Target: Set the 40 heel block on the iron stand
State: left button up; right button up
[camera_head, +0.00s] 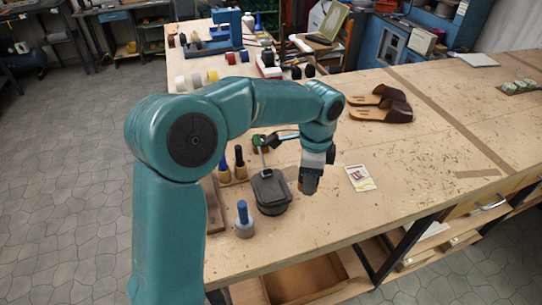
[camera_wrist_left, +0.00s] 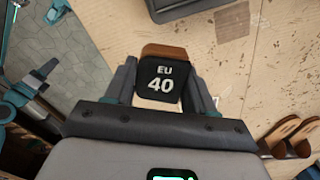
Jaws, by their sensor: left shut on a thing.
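The 40 heel block (camera_wrist_left: 163,78), dark with a white "EU 40" on its face and a brown top edge, is between the fingers of my left gripper (camera_wrist_left: 163,92) in the left wrist view. In the head view my left gripper (camera_head: 309,184) points down over the bench, just right of the dark grey iron stand (camera_head: 271,192). The gripper is shut on the block and apart from the stand in the picture. A dark edge, likely the stand (camera_wrist_left: 190,8), shows at the top of the wrist view. My right gripper is not in view.
A blue-topped grey pot (camera_head: 243,220) stands at the stand's front left, and dark-and-wood tools (camera_head: 240,164) behind it. A printed card (camera_head: 360,178) lies to the gripper's right. Brown sandals (camera_head: 385,105) lie farther back. The bench right of the card is mostly clear.

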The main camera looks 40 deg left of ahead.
aim_at(271, 192)
pick_arm(q)
jog(key=s+a+m+b, duration=0.1)
jog(key=a+m, duration=0.1)
jog(key=m, duration=0.2)
jog(key=s+a+m+b, duration=0.1)
jog(key=s+a+m, duration=0.1)
jog(key=a+m, duration=0.1)
jog(key=s+a+m+b, duration=0.1)
jog(key=s+a+m, duration=0.1)
jog(key=m, duration=0.3)
jog(key=shift+s+a+r, duration=0.1)
jog(key=shift+s+a, duration=0.1)
jog(key=shift+s, duration=0.05)
jog(key=shift+d+f+b, duration=0.1)
jog(key=shift+f+b, duration=0.2)
jog(key=shift+b, duration=0.15)
notch_tip(271, 192, down, 3)
jog(key=shift+r+b, duration=0.15)
jog(key=shift+b, duration=0.7)
jog(key=shift+f, duration=0.35)
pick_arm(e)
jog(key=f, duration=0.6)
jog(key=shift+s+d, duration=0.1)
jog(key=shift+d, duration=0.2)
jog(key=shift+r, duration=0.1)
pick_arm(q)
jog(key=shift+f+b, duration=0.2)
jog(key=shift+b, duration=0.1)
